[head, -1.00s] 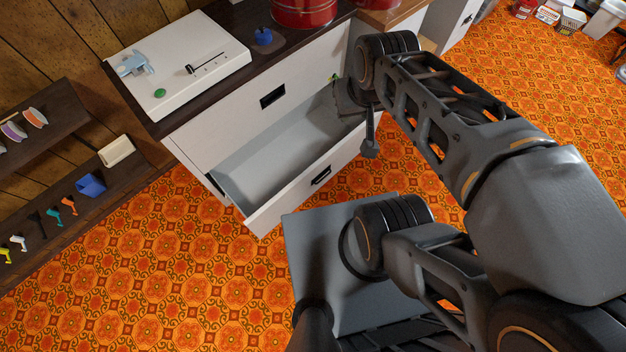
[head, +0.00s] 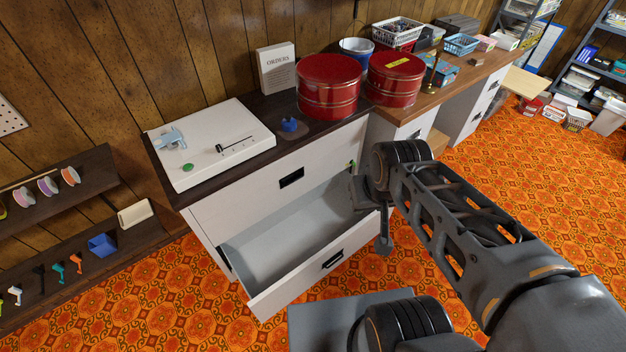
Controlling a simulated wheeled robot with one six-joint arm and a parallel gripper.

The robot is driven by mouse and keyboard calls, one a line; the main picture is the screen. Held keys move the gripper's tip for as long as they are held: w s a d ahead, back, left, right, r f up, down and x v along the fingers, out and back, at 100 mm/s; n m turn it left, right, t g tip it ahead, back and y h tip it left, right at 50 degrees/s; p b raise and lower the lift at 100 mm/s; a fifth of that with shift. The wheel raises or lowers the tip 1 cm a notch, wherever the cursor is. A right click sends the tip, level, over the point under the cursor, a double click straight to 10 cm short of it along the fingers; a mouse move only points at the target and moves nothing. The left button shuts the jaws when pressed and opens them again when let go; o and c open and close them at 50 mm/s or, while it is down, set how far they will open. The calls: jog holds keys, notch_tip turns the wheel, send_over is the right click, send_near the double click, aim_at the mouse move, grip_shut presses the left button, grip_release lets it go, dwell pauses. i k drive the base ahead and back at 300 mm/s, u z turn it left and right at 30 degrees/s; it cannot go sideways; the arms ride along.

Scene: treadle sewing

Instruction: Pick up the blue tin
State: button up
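I see no clear round blue tin. Two round red tins, one left (head: 329,87) and one right (head: 394,78), stand on the dark cabinet top and at its joint with the wooden desk. A blue box (head: 443,75) lies on the desk behind the right tin; I cannot tell whether it is a tin. My gripper (head: 384,242) hangs at the right end of the open lower drawer (head: 285,235), pointing down. Its fingers are mostly hidden by the wrist, so its opening does not show. I see nothing held in it.
A white board (head: 210,142) with a blue clamp-like tool lies on the cabinet, beside a small blue knob-like piece (head: 290,125). An ORDERS card (head: 276,68) stands behind. The desk (head: 462,80) holds baskets and boxes. The drawer sticks out over the open orange floor.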

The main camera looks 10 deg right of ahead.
aim_at(287, 129)
jog(key=u, duration=2.75)
jog(key=k, duration=1.05)
jog(key=z, duration=1.25)
jog(key=i, duration=1)
